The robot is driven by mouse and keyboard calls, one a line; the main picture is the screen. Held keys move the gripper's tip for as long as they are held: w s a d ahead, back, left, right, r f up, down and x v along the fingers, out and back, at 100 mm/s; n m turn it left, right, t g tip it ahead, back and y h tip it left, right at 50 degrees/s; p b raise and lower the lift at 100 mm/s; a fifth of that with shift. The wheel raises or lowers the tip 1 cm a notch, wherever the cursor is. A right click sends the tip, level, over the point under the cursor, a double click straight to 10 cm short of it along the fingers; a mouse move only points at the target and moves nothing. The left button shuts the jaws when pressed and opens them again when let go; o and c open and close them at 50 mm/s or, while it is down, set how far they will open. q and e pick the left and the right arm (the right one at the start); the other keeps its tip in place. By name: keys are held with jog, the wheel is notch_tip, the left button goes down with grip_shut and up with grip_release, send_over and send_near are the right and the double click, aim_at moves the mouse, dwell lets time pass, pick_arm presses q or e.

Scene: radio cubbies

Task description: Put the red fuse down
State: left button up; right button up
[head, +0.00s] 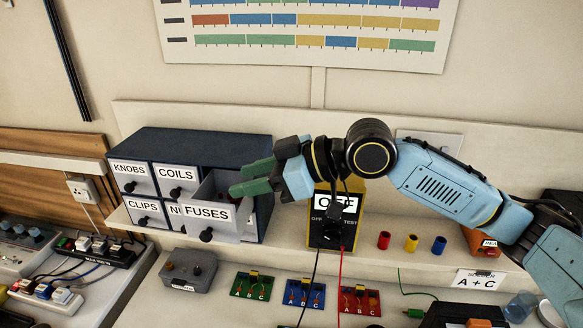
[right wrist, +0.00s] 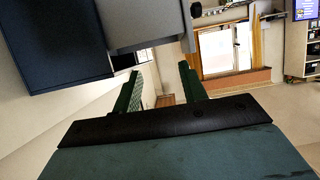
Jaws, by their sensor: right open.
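My right gripper (head: 243,180) has green fingers and is over the pulled-out drawer labelled FUSES (head: 207,212). In the right wrist view its fingers (right wrist: 163,88) stand apart with nothing between them. A small red cylinder (head: 384,240) stands upright on the shelf, right of the black and yellow tester (head: 325,232). It may be the red fuse, but I cannot tell for sure. My fingers and the drawer front hide most of the drawer's inside. My left gripper is not in view.
The dark blue cabinet (head: 205,143) also has drawers labelled KNOBS, COILS and CLIPS. A yellow cylinder (head: 411,243) and a blue cylinder (head: 439,245) stand beside the red one. Red, blue and green boards (head: 250,285) lie below, with wires hanging from the tester.

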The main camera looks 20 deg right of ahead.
jog(key=b+v, duration=0.2)
jog(key=v, duration=0.9)
